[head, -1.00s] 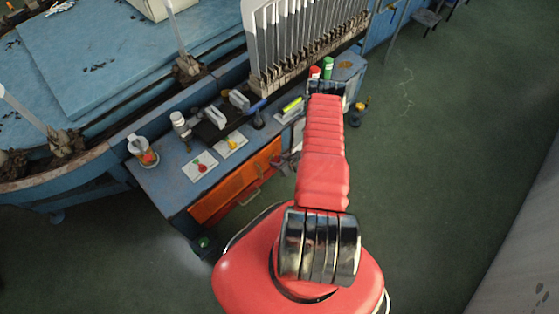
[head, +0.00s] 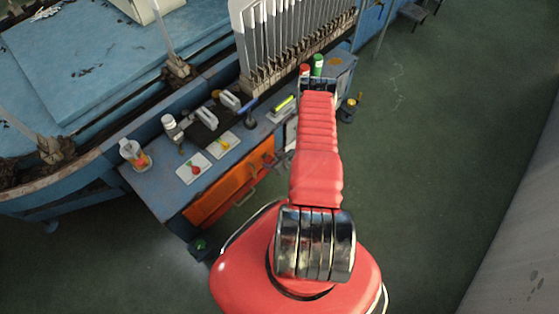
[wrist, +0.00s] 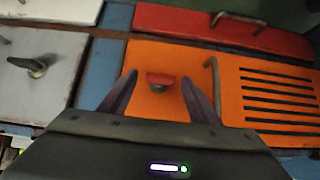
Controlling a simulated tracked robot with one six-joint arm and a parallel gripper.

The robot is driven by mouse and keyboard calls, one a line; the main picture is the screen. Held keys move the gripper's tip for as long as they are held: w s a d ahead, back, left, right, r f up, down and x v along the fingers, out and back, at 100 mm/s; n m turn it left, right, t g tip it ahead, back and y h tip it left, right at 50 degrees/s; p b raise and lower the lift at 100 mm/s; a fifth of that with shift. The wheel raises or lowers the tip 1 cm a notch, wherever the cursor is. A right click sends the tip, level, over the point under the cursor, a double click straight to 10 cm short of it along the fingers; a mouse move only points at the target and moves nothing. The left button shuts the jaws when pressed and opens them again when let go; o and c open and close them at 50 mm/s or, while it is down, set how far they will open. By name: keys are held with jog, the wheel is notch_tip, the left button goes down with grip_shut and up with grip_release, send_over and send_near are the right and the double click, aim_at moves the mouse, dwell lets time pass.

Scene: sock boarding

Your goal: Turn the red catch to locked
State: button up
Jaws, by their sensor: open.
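The red catch (wrist: 161,79) is a short red bar on a dark stub, on an orange door panel (wrist: 150,55). It lies roughly level across the panel in the wrist view. My gripper (wrist: 159,76) is open, with one dark finger on each side of the catch. I see no finger touching it, and the depth left between them is unclear. In the head view the orange door (head: 232,193) is on the front of the blue bench, but the catch cannot be made out there. My red arm hides much of that area.
A curved handle (wrist: 215,85) stands right of the catch, near a slotted vent (wrist: 275,98). A red panel (wrist: 225,30) is above. A grey panel with a dark knob (wrist: 35,66) is at left. Bottles and cards sit on the bench top (head: 160,190). The green floor is open at right.

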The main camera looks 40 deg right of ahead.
jog(key=v, duration=1.3)
jog(key=shift+s+r, duration=0.15)
